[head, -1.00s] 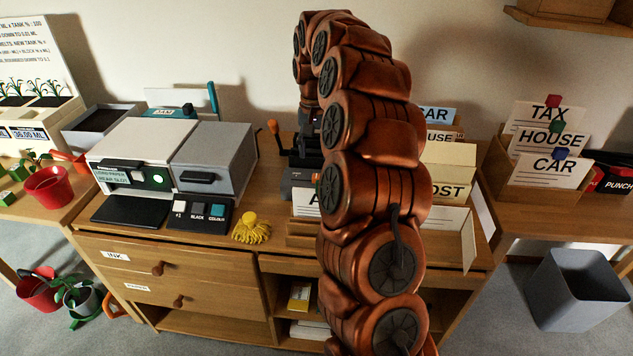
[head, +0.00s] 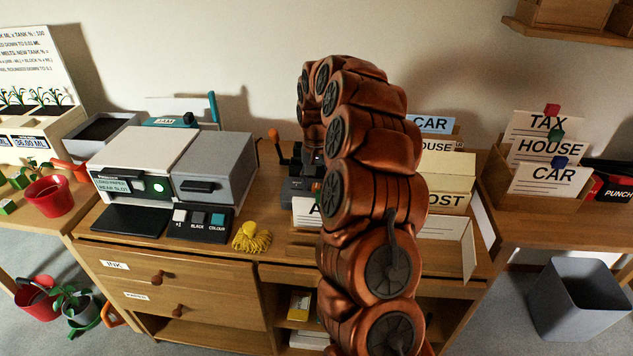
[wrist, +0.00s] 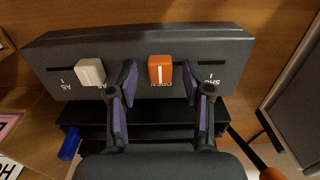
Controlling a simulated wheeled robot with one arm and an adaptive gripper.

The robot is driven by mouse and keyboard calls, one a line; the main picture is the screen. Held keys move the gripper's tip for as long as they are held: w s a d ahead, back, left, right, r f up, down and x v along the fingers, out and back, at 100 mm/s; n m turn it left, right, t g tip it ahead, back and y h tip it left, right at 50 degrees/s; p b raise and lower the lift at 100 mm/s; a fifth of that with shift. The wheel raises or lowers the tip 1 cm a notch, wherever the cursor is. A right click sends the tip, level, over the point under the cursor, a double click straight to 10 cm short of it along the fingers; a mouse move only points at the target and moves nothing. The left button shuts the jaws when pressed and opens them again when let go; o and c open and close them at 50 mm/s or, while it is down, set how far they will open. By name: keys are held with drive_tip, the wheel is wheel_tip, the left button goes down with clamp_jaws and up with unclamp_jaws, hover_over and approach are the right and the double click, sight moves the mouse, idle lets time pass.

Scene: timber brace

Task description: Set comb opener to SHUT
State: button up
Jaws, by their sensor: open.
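The wrist view shows the comb opener as a dark grey box (wrist: 130,45) with slots in its face. An orange slider with a white line (wrist: 161,69) sits mid-slot, with upside-down lettering that reads OPEN beside it. A label starting SHU (wrist: 211,85) is at the right end, partly behind a finger. A pale slider (wrist: 90,71) sits on the left, near an A5 mark. My gripper (wrist: 158,78) is open, its purple-padded fingers either side of the orange slider, with gaps on both sides. In the head view my arm hides much of the machine (head: 297,188).
An orange-knobbed lever (head: 273,134) stands at the machine's left. A printer (head: 145,165) and a yellow tassel (head: 251,237) are further left on the cabinet. Card boxes (head: 447,170) stand to the right of my arm. A grey bin (head: 577,300) is on the floor at right.

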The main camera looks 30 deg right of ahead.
drive_tip(key=shift+c, duration=0.3)
clamp_jaws()
idle(0.3)
